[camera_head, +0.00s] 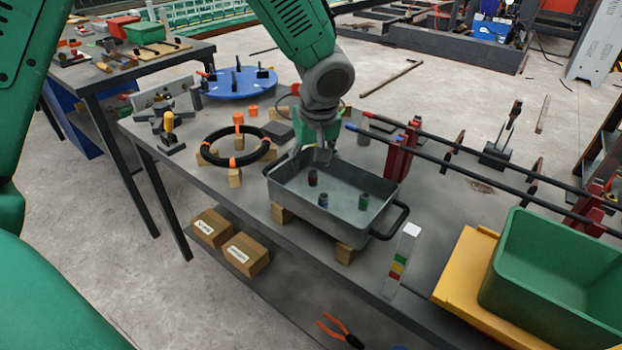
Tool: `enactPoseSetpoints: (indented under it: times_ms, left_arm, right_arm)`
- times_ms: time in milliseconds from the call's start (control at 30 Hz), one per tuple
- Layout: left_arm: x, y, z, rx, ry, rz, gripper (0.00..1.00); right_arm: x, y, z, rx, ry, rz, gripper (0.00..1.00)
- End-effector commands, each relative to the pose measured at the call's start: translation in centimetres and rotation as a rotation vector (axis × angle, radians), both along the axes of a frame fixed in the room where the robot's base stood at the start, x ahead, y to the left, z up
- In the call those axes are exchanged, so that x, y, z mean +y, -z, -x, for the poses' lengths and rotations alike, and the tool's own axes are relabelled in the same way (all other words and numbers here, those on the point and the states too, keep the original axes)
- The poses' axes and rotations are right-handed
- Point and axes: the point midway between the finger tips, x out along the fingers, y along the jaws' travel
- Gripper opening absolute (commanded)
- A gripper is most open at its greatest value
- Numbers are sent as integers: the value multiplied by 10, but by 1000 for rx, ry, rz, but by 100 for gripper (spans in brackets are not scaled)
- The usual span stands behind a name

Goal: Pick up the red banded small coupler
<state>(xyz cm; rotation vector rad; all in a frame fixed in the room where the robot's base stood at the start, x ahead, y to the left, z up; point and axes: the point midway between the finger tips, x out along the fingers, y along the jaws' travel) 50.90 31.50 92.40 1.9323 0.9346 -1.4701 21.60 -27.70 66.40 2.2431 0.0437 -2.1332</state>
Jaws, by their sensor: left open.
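A grey metal tray (285,195) with black handles stands on wooden blocks on the workbench. Inside it stand three small dark couplers, apart from each other. The red banded small coupler (312,177) is the farthest back, the blue banded one (323,200) is nearer the front, and the green banded one (362,201) is to the right. My left gripper (321,155) points down at the tray's back left, just behind and above the red banded coupler. It is open and appears empty. My right gripper is not in view.
A black ring (232,160) on wooden blocks lies left of the tray. Long bars in red stands (403,150) run along the right. A green bin (555,270) on a yellow base stands front right.

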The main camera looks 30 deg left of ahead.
Motion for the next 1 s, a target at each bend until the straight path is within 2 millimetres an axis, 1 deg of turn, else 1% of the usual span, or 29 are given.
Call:
enactPoseSetpoints:
  times_ms: [33, 100, 233, 333, 533, 567, 600, 633, 667, 1000]
  left_arm:
    - [-1, 11, 0, 5, 3, 0, 41]
    - [-1, 23, -2, 6, 3, -1, 41]
    - [4, 38, -5, 3, 2, 1, 41]
    - [7, 42, -5, 2, 1, 2, 41]
    - [8, 42, -5, 1, 1, 3, 41]
    - [8, 42, -5, 1, 1, 3, 30]
    - [7, 41, -5, 1, 1, 2, 16]
    - [7, 41, -6, 1, 1, 1, 6]
    - [7, 41, -6, 1, 1, 1, 0]
    - [6, 39, -6, 1, 2, 0, 0]
  right_arm:
    - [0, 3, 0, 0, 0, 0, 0]
    - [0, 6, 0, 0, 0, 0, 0]
    - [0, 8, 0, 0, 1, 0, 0]
    - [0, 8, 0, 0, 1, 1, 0]
    - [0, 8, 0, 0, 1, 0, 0]
    - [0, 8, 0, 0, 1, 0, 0]
    - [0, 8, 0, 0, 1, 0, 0]
    - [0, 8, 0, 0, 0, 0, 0]
    - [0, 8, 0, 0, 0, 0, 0]
    - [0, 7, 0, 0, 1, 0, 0]
